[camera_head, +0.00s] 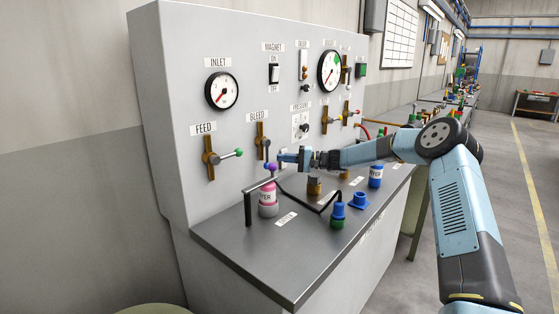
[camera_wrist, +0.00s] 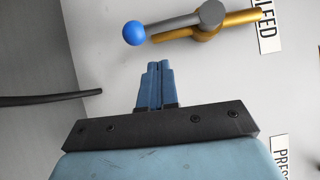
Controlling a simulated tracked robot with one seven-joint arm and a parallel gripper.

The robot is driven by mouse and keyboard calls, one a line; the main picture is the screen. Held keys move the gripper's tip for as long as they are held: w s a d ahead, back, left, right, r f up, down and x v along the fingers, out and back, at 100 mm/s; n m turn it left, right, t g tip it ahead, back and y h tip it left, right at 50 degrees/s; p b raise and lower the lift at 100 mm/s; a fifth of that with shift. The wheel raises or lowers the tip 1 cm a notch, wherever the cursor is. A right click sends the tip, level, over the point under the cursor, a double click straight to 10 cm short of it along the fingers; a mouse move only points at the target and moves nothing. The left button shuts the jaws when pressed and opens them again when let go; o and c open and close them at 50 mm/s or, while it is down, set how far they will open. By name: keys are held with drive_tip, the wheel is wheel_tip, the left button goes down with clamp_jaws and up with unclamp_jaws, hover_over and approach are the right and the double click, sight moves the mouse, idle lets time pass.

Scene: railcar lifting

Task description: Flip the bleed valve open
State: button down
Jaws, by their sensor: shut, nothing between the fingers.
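The bleed valve is a brass body (camera_head: 262,134) on the grey panel under the BLEED label. In the wrist view its grey lever (camera_wrist: 180,22) ends in a blue ball knob (camera_wrist: 134,33). The lever lies nearly along the brass pipe (camera_wrist: 237,22), and in the head view it points down. My gripper (camera_head: 281,157) is just to the right of the lever's lower end. In the wrist view my gripper's blue fingers (camera_wrist: 159,66) are together and empty, with a small gap between their tips and the knob.
The feed valve (camera_head: 209,157) with a green knob is to the left. Below stand a pink bottle (camera_head: 268,195), a dark bent rail (camera_head: 248,207) and a blue bottle (camera_head: 376,177) on the grey bench top (camera_head: 290,262). A dark rod (camera_wrist: 45,98) enters the wrist view from the left.

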drive_tip(key=d, duration=1)
drive_tip(key=shift+s+d, duration=0.1)
drive_tip(key=shift+d, duration=0.1)
drive_tip(key=s+a+r+n+g+h, duration=0.15)
drive_tip(key=s+r+h, duration=0.3)
drive_tip(key=s, duration=0.65)
drive_tip(key=s+a+r+n+h, duration=0.1)
drive_tip(key=s+r+n+h, duration=0.15)
drive_tip(key=s+h, duration=0.6)
drive_tip(key=s+d+r+m+t+h, duration=0.1)
drive_tip(key=s+d, duration=0.5)
drive_tip(key=s, duration=0.6)
drive_tip(key=s+d+r+t+h, duration=0.2)
drive_tip(key=s+d, duration=0.4)
drive_tip(key=s, duration=0.7)
drive_tip(key=s+d+r+m+t+h, duration=0.1)
drive_tip(key=s+d, duration=0.5)
drive_tip(key=s, duration=0.6)
drive_tip(key=shift+s+d+r+m+t+h, duration=0.3)
drive_tip(key=shift+d+r+t+h, duration=0.1)
drive_tip(key=shift+r+t+h, duration=0.45)
